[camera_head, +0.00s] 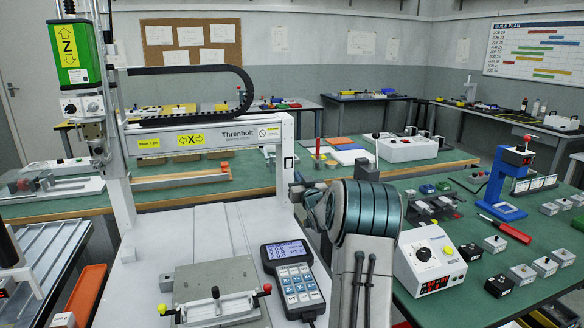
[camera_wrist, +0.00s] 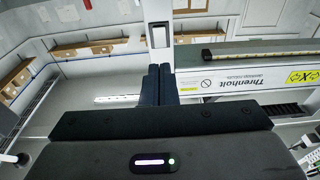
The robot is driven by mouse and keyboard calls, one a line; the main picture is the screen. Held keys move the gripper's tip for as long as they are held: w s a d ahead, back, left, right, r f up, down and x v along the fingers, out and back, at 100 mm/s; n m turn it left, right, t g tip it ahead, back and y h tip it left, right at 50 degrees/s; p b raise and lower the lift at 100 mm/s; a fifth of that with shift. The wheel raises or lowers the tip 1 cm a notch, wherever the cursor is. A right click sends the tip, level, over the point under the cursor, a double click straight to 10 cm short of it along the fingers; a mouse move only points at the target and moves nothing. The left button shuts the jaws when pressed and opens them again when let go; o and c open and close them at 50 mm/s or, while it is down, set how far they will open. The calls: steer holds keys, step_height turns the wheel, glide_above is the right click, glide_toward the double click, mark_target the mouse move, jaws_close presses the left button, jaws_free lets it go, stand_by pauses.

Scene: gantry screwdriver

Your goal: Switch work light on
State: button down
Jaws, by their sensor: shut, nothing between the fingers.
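A small rocker switch with a dark frame (camera_head: 288,163) sits on the white upright at the right end of the Threnholt gantry beam (camera_head: 215,138). The wrist view shows what looks like the same switch (camera_wrist: 159,35), with a pale rocker face, just beyond my fingertips. My gripper (camera_wrist: 160,68) is shut and empty, its two dark fingers together, pointing at the upright slightly below the switch in that view. I cannot tell whether the fingertips touch the upright. In the head view my arm hides most of the gripper. No lit work light can be made out.
A handheld pendant (camera_head: 292,278) lies on the white machine table below the beam. A white control box with a dial (camera_head: 428,262) stands to the right of my arm. A blue press stand (camera_head: 505,190) and several small blocks occupy the green bench. The green Z unit (camera_head: 73,52) is far left.

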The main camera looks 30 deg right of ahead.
mark_target(290, 161)
steer(key=x, duration=0.8)
steer(key=shift+w, duration=0.1)
